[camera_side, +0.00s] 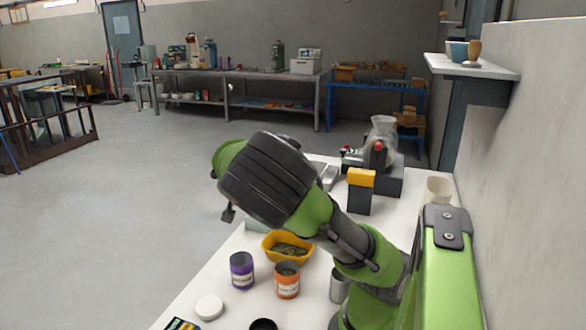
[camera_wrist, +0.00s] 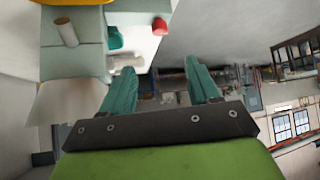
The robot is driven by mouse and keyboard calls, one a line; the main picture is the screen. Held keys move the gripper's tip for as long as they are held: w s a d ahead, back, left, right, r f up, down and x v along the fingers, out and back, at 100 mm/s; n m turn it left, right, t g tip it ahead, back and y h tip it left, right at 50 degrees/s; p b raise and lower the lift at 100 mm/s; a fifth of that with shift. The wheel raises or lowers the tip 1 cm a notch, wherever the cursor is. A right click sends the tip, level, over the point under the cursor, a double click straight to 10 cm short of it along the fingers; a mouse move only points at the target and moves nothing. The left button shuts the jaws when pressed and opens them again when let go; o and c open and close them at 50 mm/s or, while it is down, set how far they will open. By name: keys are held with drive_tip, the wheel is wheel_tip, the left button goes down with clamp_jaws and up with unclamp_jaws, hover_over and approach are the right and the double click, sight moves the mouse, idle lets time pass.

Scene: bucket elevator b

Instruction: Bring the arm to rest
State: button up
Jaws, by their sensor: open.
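My gripper (camera_wrist: 164,84) shows in the wrist view as two teal fingers standing well apart, with nothing between them. It is open and empty. In the side view my green and black arm is raised and bent above the white table (camera_side: 212,281). The fingers are hidden there behind the thick dark arm link. The wrist view looks out across the room, which appears turned, with no object at the fingertips.
On the table are a yellow bowl (camera_side: 270,241) with green contents, a purple can (camera_side: 242,270), an orange can (camera_side: 288,279), a white lid (camera_side: 209,308), a yellow-topped block (camera_side: 361,190) and a grey machine (camera_side: 384,160). A wall stands close on the right, with a shelf (camera_side: 470,66).

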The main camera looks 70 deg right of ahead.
drive_tip(key=shift+s+a+r, duration=0.1)
drive_tip(key=shift+a+r, duration=0.1)
drive_tip(key=w+a+f+n+y, duration=0.4)
drive_tip(key=a+f+y, duration=0.35)
drive_tip(key=a, duration=0.45)
drive_tip(key=s+a+r+n+t+y, duration=0.1)
drive_tip(key=s+a+r+n+t, duration=0.1)
drive_tip(key=s+a+r, duration=0.3)
drive_tip(key=s+a+r+n+t+y, duration=0.2)
drive_tip(key=s+a+r+n, duration=0.2)
drive_tip(key=s+r, duration=0.5)
drive_tip(key=shift+s+a+r, duration=0.3)
drive_tip(key=shift+s+a, duration=0.2)
drive_tip(key=shift+s, duration=0.4)
